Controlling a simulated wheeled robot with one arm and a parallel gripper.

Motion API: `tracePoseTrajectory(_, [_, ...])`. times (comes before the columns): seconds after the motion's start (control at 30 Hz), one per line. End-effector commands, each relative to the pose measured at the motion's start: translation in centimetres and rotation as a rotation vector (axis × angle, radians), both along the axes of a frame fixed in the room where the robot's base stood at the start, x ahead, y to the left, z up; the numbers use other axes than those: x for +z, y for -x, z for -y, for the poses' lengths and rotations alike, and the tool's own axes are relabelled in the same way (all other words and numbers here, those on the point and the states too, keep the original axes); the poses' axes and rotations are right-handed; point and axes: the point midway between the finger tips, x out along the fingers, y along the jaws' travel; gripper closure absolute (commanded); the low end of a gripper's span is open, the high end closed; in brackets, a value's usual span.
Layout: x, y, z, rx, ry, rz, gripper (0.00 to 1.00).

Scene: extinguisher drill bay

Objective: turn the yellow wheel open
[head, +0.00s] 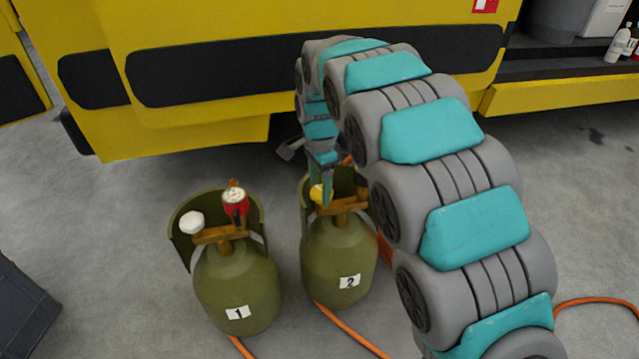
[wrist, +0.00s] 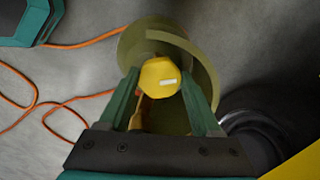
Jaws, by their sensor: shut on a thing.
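The yellow wheel (wrist: 160,78) sits on top of the olive cylinder marked 2 (head: 338,262). In the head view the wheel (head: 317,193) is partly hidden by my gripper. My gripper (wrist: 160,92) comes down from above, with one finger on each side of the wheel, shut on it. A small white mark shows on the wheel's face. The cylinder's curved collar (wrist: 205,70) stands around one side of the valve. In the head view my gripper (head: 323,190) is small and partly lost against the cylinder's collar.
Orange hoses (head: 350,333) lie on the grey floor. A yellow vehicle (head: 200,55) stands close behind. A dark box (head: 22,310) is at the left edge.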

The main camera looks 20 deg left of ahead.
Motion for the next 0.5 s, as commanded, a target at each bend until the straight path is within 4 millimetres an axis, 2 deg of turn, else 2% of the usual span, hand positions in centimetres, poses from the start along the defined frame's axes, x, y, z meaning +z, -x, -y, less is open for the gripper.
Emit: tracePoseTrajectory(0.5, [0.14, 0.08, 0.22, 0.490, -0.001, 0.002, 0.91])
